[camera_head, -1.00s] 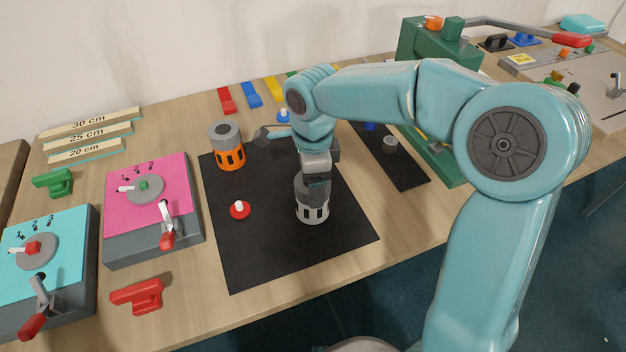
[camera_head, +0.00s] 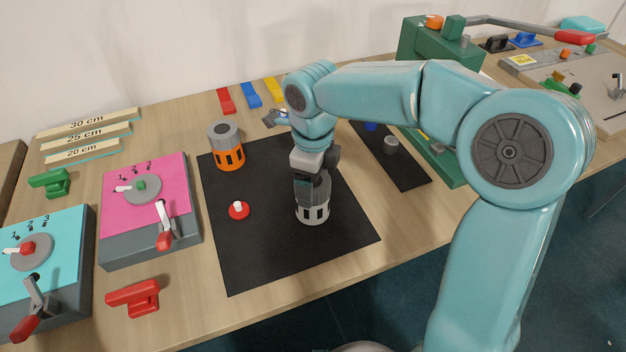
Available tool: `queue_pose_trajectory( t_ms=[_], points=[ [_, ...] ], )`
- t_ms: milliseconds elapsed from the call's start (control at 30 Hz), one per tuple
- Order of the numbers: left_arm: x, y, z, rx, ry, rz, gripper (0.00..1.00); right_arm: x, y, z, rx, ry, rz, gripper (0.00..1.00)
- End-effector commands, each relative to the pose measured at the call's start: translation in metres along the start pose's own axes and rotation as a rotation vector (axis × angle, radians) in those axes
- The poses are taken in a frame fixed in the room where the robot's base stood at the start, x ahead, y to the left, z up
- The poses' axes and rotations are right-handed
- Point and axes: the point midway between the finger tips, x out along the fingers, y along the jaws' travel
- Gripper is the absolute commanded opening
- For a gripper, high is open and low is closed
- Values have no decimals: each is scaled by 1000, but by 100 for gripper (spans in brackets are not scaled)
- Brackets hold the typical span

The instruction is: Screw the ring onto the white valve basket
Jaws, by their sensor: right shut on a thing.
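The white valve basket (camera_head: 313,213) stands upright on the black mat, with dark slots in its side. A dark grey ring (camera_head: 311,190) sits at its top, directly under my right gripper (camera_head: 312,175). My right gripper points down and is shut on the ring; its fingers are partly hidden by the wrist. I cannot tell how far the ring is threaded. My left gripper is not in view.
An orange basket with a grey ring (camera_head: 227,147) stands at the mat's (camera_head: 262,262) back left. A red-and-white valve piece (camera_head: 239,210) lies left of the white basket. Pink (camera_head: 150,200) and cyan (camera_head: 45,250) lever boxes stand further left. The mat's front is clear.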

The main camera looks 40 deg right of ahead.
Motion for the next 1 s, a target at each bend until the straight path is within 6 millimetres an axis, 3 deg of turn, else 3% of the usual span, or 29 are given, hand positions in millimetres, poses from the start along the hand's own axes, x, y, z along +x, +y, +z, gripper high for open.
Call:
queue_pose_trajectory(
  t_ms=[167,367,400,467,767,1000],
  points=[
    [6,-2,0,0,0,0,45,2,0,0,191,2,0,48],
    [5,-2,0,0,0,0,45,0,0,0,218,1,0,48],
    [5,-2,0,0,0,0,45,0,0,0,218,1,0,80],
    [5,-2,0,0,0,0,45,0,0,0,217,1,0,99],
    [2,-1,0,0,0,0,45,-3,0,0,216,0,0,100],
    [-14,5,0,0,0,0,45,-24,0,0,215,-1,0,100]
  ],
)
